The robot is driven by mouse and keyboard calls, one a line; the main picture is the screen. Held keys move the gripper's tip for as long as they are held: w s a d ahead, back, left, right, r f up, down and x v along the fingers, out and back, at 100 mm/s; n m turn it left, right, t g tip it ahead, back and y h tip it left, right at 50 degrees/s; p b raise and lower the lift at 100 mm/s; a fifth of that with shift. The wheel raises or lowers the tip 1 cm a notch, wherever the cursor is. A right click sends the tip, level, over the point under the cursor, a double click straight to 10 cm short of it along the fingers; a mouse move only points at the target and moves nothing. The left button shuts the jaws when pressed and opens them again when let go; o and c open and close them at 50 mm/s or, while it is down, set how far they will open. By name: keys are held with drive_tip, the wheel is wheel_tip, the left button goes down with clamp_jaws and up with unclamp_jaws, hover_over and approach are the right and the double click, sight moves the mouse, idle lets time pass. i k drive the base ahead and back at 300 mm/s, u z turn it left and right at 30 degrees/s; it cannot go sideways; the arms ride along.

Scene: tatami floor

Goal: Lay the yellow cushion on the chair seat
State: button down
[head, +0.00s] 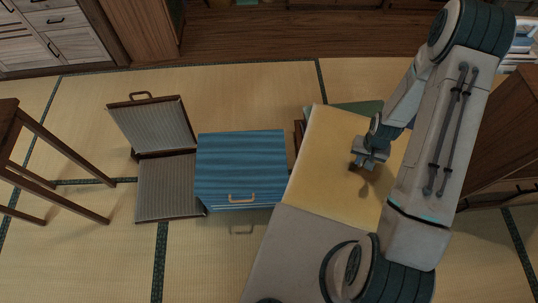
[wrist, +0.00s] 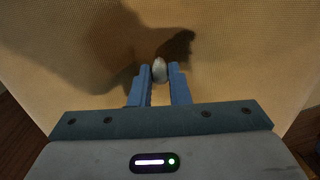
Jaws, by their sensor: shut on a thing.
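The yellow cushion (head: 325,160) is a large flat square in front of me in the head view, and its surface (wrist: 60,45) fills most of the wrist view. My gripper (head: 368,160) is over its right part, fingers pointing at it. In the wrist view my gripper (wrist: 160,80) is shut on a small pale rounded knob (wrist: 160,70) against the yellow surface. I cannot tell how high the cushion is. A low piece with two grey striped panels (head: 168,188), brown edges and a top handle stands at left, like a legless floor chair; its lower panel is bare.
A blue box (head: 240,160) with a handle stands between the striped piece and the cushion. A green thing (head: 360,107) shows partly beyond the cushion. A wooden legged piece (head: 55,145) is at far left, and a brown cabinet (head: 510,130) at right. Tatami beyond the box is clear.

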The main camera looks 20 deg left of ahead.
sight(167, 194)
drive_tip(key=k, duration=0.1)
drive_tip(key=z, duration=2)
drive_tip(key=k, duration=2.25)
drive_tip(key=u, duration=2.85)
drive_tip(key=i, duration=0.45)
drive_tip(key=z, duration=0.05)
